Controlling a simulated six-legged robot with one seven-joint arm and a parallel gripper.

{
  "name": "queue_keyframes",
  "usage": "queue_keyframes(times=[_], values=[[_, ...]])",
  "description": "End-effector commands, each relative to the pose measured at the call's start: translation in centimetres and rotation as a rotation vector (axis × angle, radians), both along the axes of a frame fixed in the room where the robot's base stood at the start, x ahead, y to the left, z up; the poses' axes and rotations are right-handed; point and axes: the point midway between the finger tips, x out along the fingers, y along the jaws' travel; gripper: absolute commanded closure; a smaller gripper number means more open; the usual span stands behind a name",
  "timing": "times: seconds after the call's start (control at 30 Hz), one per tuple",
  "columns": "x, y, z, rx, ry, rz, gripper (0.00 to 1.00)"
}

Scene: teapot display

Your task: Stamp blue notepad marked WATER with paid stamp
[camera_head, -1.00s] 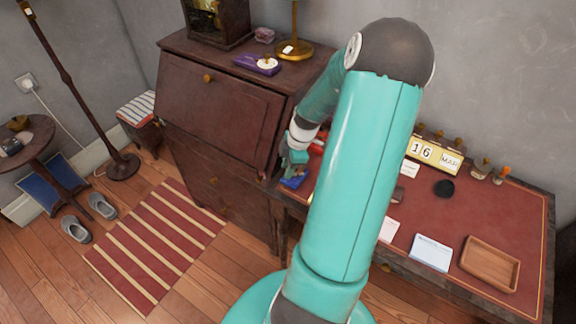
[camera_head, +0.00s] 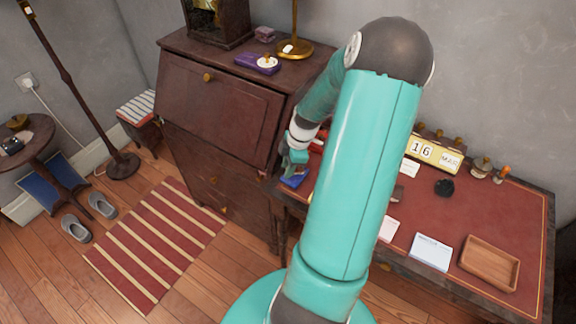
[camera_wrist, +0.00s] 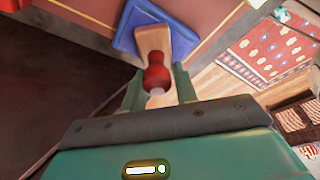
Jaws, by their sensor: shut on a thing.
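The stamp has a red handle (camera_wrist: 157,76) and a pale wooden block (camera_wrist: 152,39) in the wrist view. My gripper (camera_wrist: 158,90) is shut on the stamp handle, with a finger on each side. The block is over a flat blue pad (camera_wrist: 126,36) and seems to be on it; I cannot tell if they touch. In the head view this blue pad (camera_head: 292,181) lies at the desk's left end, below my gripper (camera_head: 295,165). No writing on it is readable. A pale notepad with a blue heading (camera_head: 431,252) lies near the desk's front edge; its word is unreadable.
The red-topped desk (camera_head: 500,225) also holds a wooden tray (camera_head: 489,263), a date block (camera_head: 435,152), a black object (camera_head: 444,188) and small stamps at the back right. A tall cabinet (camera_head: 215,105) stands close left of my gripper. My arm hides the desk's middle.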

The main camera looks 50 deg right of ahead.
Motion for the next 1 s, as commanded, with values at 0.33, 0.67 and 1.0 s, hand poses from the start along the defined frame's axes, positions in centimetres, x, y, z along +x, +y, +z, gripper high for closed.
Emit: queue_keyframes(times=[0.33,0.67,1.0], values=[[-0.1,-0.1,1.1,-0.002,-0.001,-0.002,0.86],[0.0,0.0,3.5,-0.001,0.0,0.0,0.86],[0.0,0.0,6.0,-0.001,0.0,0.0,0.86]])
